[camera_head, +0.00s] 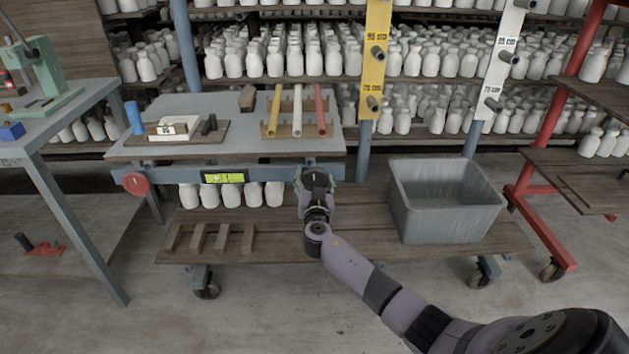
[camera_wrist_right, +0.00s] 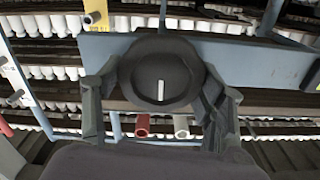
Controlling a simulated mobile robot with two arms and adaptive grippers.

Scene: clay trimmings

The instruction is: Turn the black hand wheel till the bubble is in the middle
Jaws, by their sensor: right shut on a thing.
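The black hand wheel (camera_wrist_right: 160,62) fills the middle of the right wrist view, with a short white mark upright on its face. My right gripper (camera_wrist_right: 156,98) has a finger on each side of the wheel and is shut on it. In the head view the right gripper (camera_head: 316,181) is at the right end of the blue-grey bench's front rail, covering most of the wheel. The yellow-green level vial (camera_head: 222,178) is on the same rail, left of the gripper. The bubble is too small to place surely. My left gripper is not in view.
A red round knob (camera_head: 137,184) sits at the rail's left end. Yellow, white and red bars (camera_head: 297,112) lie on the bench top (camera_head: 235,105). A grey bin (camera_head: 447,205) stands on a low wheeled wooden cart (camera_head: 350,240) at right. Shelves of white bottles stand behind.

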